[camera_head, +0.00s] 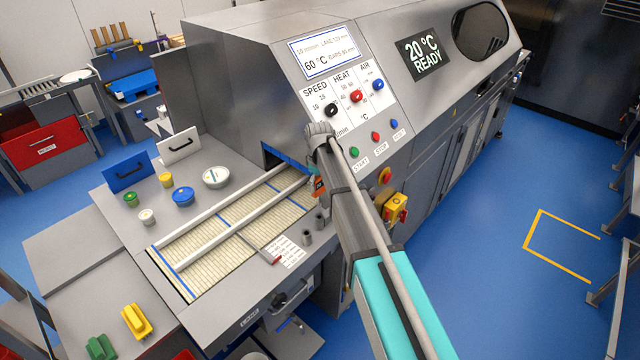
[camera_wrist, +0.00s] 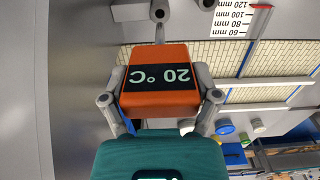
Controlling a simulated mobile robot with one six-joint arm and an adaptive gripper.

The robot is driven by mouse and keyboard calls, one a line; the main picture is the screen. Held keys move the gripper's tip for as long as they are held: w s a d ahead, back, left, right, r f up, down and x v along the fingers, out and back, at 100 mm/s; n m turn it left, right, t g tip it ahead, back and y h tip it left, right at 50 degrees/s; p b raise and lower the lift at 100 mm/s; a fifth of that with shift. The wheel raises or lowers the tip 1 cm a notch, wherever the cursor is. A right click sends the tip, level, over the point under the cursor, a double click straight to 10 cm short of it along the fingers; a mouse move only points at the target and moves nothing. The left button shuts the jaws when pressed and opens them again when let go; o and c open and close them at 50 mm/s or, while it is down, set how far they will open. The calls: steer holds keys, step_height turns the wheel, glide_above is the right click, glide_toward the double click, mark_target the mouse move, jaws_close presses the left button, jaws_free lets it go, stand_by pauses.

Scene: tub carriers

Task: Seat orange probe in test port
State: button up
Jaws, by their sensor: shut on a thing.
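The orange probe (camera_wrist: 160,100) fills the middle of the wrist view, with a dark display reading "20 °C". My gripper (camera_wrist: 160,97) is shut on its sides. A thin grey stem points from the probe toward a short dark-mouthed cylinder (camera_wrist: 160,10), likely a port; I cannot tell whether the stem tip is in it or short of it. A second such cylinder (camera_wrist: 207,4) stands beside it. In the head view, two short grey cylinders (camera_head: 306,237) stand by the belt. A sliver of orange probe (camera_head: 318,187) shows there at my gripper (camera_head: 316,180); my arm hides the rest.
The belt (camera_head: 195,255) with its white rails enters the machine (camera_head: 240,80) behind. A scale card (camera_head: 285,250) lies near the cylinders. Tubs, including a blue one (camera_head: 183,196), and two upright tags (camera_head: 125,172) stand left of the belt. Control knobs (camera_head: 356,96) are on the sloped panel.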

mark_target(319, 203)
steer(key=shift+f+b, duration=1.35)
steer(key=shift+f, duration=0.3)
steer(key=shift+f+b, duration=3.1)
stand_by(1.1)
steer(key=o, duration=1.1)
steer(key=shift+r, duration=0.1)
steer(key=shift+r, duration=0.1)
step_height(319, 203, up, 12)
steer(key=p, duration=1.2)
